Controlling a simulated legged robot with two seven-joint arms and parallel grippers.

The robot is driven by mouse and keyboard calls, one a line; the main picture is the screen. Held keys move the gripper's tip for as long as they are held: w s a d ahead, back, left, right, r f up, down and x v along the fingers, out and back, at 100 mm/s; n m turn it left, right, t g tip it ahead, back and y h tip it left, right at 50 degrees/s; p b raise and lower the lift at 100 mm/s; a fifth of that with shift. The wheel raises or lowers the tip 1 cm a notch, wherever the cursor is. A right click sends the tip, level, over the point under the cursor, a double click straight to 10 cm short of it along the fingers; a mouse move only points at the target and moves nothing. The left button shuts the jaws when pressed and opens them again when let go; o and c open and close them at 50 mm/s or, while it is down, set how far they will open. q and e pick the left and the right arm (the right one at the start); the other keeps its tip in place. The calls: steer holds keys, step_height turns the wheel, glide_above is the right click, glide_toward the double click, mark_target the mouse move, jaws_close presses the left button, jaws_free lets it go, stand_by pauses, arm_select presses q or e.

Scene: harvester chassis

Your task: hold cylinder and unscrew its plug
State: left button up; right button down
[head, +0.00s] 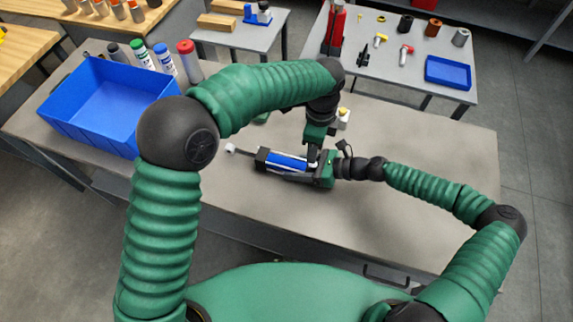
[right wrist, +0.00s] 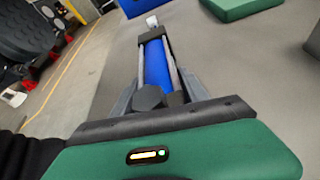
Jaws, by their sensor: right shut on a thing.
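The cylinder (head: 287,161) has a blue barrel, black end blocks and thin side rods. It lies low over the near table, with a white rod end pointing left. In the right wrist view the blue barrel (right wrist: 157,65) runs away from me between my grey fingers. A dark hexagonal piece (right wrist: 149,97), perhaps the plug, sits at its near end. My right gripper (head: 293,172) is shut on the cylinder from the right. My left gripper (head: 312,158) points down at the cylinder's right end; its fingertips are too small to read, and contact is unclear.
A blue bin (head: 110,105) stands on the table's left, with several capped bottles (head: 163,58) behind it. A small yellow-topped item (head: 343,117) stands behind my left gripper. A back table holds small fittings and a blue tray (head: 448,72). The near table's right side is clear.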

steer(key=c, duration=0.5)
jaws_free()
steer(key=shift+d, duration=0.1)
steer(key=shift+d, duration=0.1)
